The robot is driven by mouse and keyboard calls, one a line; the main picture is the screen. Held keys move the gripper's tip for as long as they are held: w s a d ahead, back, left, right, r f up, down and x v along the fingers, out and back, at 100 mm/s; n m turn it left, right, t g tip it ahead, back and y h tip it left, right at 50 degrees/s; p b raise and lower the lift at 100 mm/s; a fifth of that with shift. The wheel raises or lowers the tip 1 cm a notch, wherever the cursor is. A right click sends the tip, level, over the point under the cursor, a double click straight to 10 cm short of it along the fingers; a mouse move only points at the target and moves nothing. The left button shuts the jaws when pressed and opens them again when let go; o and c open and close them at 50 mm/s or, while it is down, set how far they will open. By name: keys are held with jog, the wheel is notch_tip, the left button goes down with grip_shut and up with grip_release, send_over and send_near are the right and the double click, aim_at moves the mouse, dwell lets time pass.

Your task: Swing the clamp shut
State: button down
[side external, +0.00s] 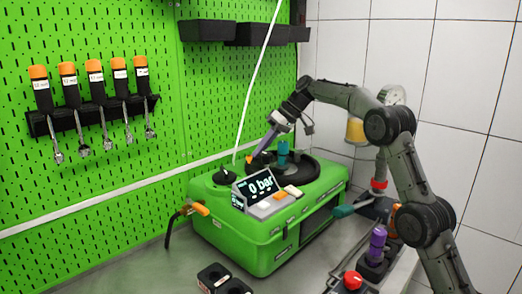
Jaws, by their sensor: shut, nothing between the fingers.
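The green pump testbench (268,248) stands on the grey bench, with a display reading "0 bar" (262,187) on its front. On its top is a round black fixture (300,170) with a teal upright part (283,152) in it. A small orange-tipped part (249,159) shows at the fixture's left side. I cannot tell for certain which of these parts is the clamp or how far it stands open. My gripper (266,144) is shut and empty, its purple fingers pointing down and left just above the left part of the fixture. Whether the fingertips touch anything is too small to tell.
A black knob (226,175) with a white hose (252,85) rising near it is left of the gripper. An orange-handled valve (200,208) sticks out at the left.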

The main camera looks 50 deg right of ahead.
aim_at(249, 156)
jog(key=shift+w+a+n, duration=0.15)
jog(key=shift+a+n, duration=0.15)
jog(key=shift+n, duration=0.2)
jog(key=shift+w+a, duration=0.1)
jog(key=shift+a, duration=0.5)
jog(key=shift+w+a+n+g+y, duration=0.1)
jog(key=shift+a+n+g+y, duration=0.25)
jog(key=shift+n+g, duration=0.3)
jog(key=shift+s+a, duration=0.35)
jog(key=shift+a, duration=0.55)
jog(key=shift+s+a, duration=0.45)
jog(key=shift+a, duration=0.25)
jog(key=shift+s+a, duration=0.1)
jog(key=shift+s, duration=0.05)
jog(key=v, duration=1.2)
